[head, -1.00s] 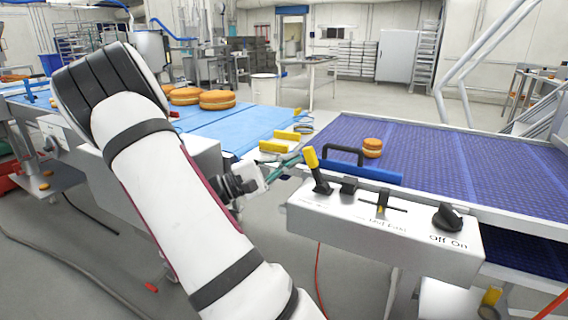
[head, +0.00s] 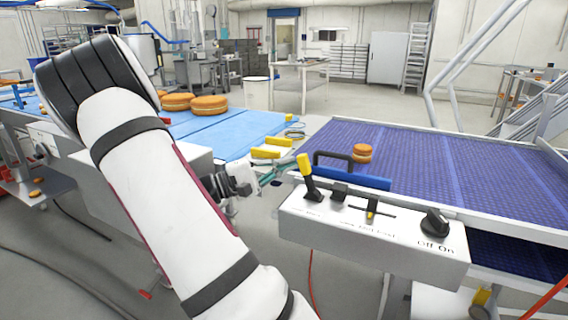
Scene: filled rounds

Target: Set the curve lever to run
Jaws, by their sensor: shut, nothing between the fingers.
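A lever with a yellow handle (head: 305,168) stands at the left end of a white control box (head: 370,240) in the head view. It leans slightly left from its dark base; I take it to be the curve lever, but its label is too small to read. My gripper (head: 291,166) is shut and empty, its teal fingers just left of the handle. I cannot tell whether the fingertips touch it.
A purple belt (head: 440,170) with a filled round (head: 362,153) lies behind. A blue belt (head: 225,131) bears larger rounds (head: 209,105).

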